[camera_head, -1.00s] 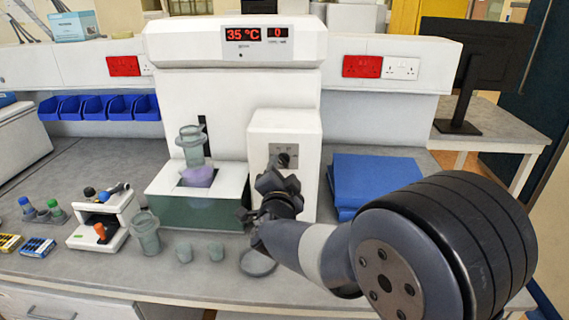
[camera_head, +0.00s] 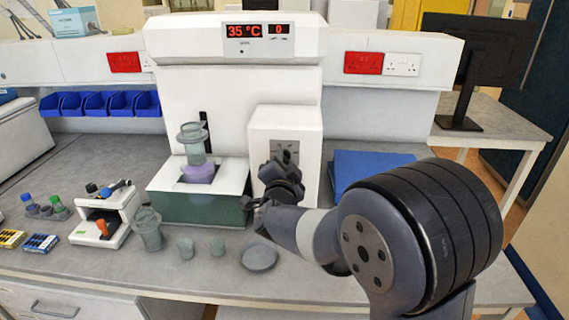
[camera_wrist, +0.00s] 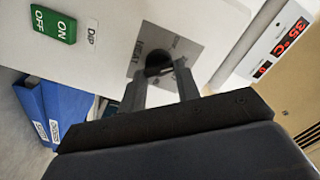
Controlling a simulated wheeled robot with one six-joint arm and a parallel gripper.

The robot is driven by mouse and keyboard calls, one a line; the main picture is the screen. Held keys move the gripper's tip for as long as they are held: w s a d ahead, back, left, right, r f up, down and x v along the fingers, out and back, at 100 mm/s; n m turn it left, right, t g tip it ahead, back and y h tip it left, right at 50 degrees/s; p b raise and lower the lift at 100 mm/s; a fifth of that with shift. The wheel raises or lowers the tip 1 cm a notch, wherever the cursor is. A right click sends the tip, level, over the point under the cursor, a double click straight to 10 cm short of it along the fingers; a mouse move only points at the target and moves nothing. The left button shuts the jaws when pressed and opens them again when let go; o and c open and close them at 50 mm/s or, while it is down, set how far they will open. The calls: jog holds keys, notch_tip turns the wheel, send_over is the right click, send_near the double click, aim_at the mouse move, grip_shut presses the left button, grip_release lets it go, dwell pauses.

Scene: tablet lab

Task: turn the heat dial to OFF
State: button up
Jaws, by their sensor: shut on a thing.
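The heat dial (camera_wrist: 158,65) is a dark round knob on a grey plate on the white control box (camera_head: 262,140). In the head view my gripper (camera_head: 281,165) is up against the front of the box and hides most of the dial. Which mark the dial points to cannot be read. The red display (camera_head: 257,30) reads 35 °C and 0.
A green ON/OFF switch (camera_wrist: 53,25) labelled DIP is on the same box. A bath (camera_head: 200,207) with a purple vessel stands left of the box. Blue folders (camera_head: 372,168) lie to the right. Small beakers (camera_head: 217,247) and a round dish (camera_head: 259,257) stand in front.

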jog(key=shift+c, duration=1.1)
jog(key=n+p, duration=0.1)
jog(key=n, duration=0.2)
jog(key=shift+r+n, duration=0.1)
jog(key=shift+n, duration=0.2)
jog(key=shift+a+n+p, duration=0.1)
jog(key=shift+n+p, duration=0.3)
jog(key=shift+n, duration=1.3)
jog(key=o, duration=1)
